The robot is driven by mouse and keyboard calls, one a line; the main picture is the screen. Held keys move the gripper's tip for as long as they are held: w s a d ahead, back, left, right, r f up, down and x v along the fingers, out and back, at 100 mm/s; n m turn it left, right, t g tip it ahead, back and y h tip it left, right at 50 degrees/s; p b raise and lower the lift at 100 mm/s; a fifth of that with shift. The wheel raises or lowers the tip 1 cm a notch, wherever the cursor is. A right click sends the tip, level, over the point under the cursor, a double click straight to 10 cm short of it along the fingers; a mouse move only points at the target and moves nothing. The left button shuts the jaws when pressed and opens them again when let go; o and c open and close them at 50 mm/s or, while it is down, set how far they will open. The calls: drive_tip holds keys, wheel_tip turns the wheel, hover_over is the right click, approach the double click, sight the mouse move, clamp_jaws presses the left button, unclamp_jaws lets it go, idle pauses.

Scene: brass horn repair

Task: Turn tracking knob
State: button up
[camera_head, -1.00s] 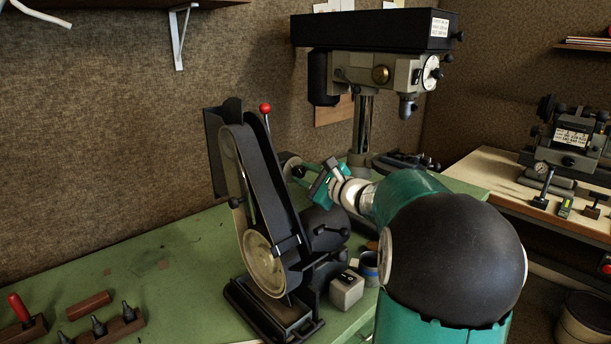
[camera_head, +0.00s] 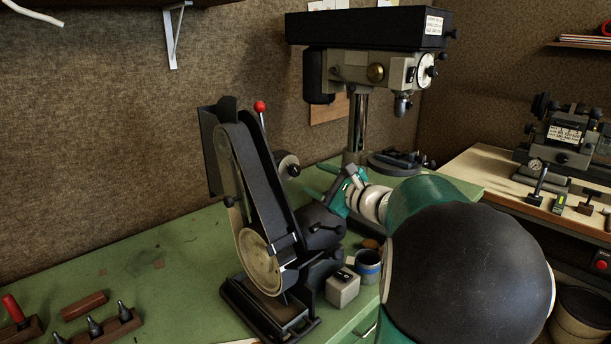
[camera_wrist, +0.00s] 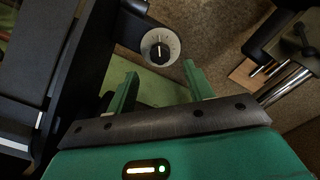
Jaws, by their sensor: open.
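The tracking knob (camera_head: 294,170) is a small black knob on a round pale dial, on the upper right side of the black belt sander (camera_head: 262,180). In the wrist view the knob (camera_wrist: 159,53) is seen face on, with a white pointer line roughly upright on the dial. My gripper (camera_wrist: 159,70) is open and empty. Its two teal fingers point towards the dial, one to each side of the knob in the picture, and appear apart from it.
A drill press (camera_head: 372,65) stands behind, with its base to the right of the sander. The green bench (camera_head: 150,265) is mostly clear on the left.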

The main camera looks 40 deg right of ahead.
drive_tip(key=s+d, duration=0.1)
drive_tip(key=s, duration=0.6)
drive_tip(key=shift+s+d, duration=0.15)
drive_tip(key=shift+s, duration=0.15)
drive_tip(key=shift+r, duration=0.1)
drive_tip(key=s+a+f+n+g+y, duration=0.1)
drive_tip(key=a+f+n+g+y, duration=0.25)
drive_tip(key=a, duration=0.75)
drive_tip(key=s+a+f+n+g+y, duration=0.15)
drive_tip(key=a+n+g, duration=0.25)
drive_tip(key=a+n, duration=0.5)
drive_tip(key=s+a+f+n+g+h, duration=0.4)
drive_tip(key=s+a+f+n+h, duration=0.2)
drive_tip(key=s+a+n, duration=0.5)
drive_tip(key=shift+s+n+h, duration=0.95)
drive_tip(key=shift+n+h, duration=0.05)
drive_tip(key=shift+n, duration=0.15)
drive_tip(key=shift+a+g, duration=0.1)
drive_tip(key=shift+g, duration=0.15)
idle(2.4)
